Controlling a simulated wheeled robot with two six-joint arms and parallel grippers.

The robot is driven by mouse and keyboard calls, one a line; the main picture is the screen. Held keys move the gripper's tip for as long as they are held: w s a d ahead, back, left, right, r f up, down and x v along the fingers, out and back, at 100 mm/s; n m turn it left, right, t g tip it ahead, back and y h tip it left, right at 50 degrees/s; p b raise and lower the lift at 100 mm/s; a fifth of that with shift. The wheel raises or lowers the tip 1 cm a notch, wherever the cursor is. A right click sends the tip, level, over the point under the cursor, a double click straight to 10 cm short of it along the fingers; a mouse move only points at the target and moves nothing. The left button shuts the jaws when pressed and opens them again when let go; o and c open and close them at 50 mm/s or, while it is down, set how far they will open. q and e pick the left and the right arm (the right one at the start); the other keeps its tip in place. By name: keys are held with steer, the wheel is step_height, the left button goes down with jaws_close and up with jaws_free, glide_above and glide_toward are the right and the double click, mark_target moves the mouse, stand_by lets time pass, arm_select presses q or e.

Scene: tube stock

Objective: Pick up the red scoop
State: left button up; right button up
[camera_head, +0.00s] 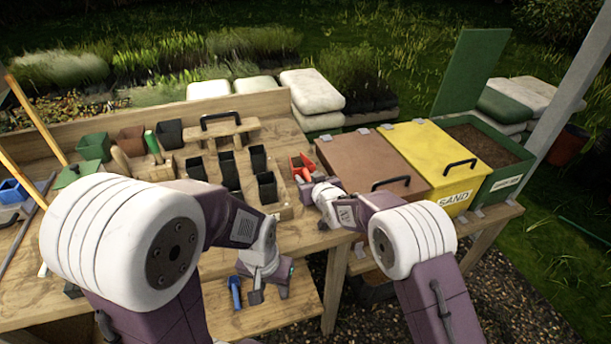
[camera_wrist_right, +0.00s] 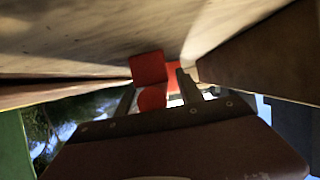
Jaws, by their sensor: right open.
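The red scoop (camera_head: 302,162) lies at the right end of the wooden bench, between the black pots and the brown bin. My right gripper (camera_head: 304,181) is open right at the scoop, on its near side. In the right wrist view, the red scoop (camera_wrist_right: 149,68) shows between and just beyond the two fingers of the right gripper (camera_wrist_right: 157,93). I cannot tell whether the fingers touch it. My left gripper (camera_head: 269,296) hangs low over the lower shelf, with its fingers apart and nothing visible between them.
Several black pots (camera_head: 267,187) stand left of the scoop. The brown-lidded bin (camera_head: 365,160) stands close on its right, beside the yellow sand bin (camera_head: 440,155). A blue tool (camera_head: 236,291) is beside my left gripper. A wooden caddy (camera_head: 220,131) stands behind the pots.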

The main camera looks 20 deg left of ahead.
jaws_close()
steer(key=shift+r, duration=0.55)
step_height(320, 180, up, 3)
steer(key=shift+f, duration=0.1)
steer(key=s+d+r, duration=0.6)
steer(key=d+r, duration=0.1)
steer(key=d, duration=0.3)
steer(key=shift+r+p, duration=0.15)
steer(key=shift+p, duration=0.25)
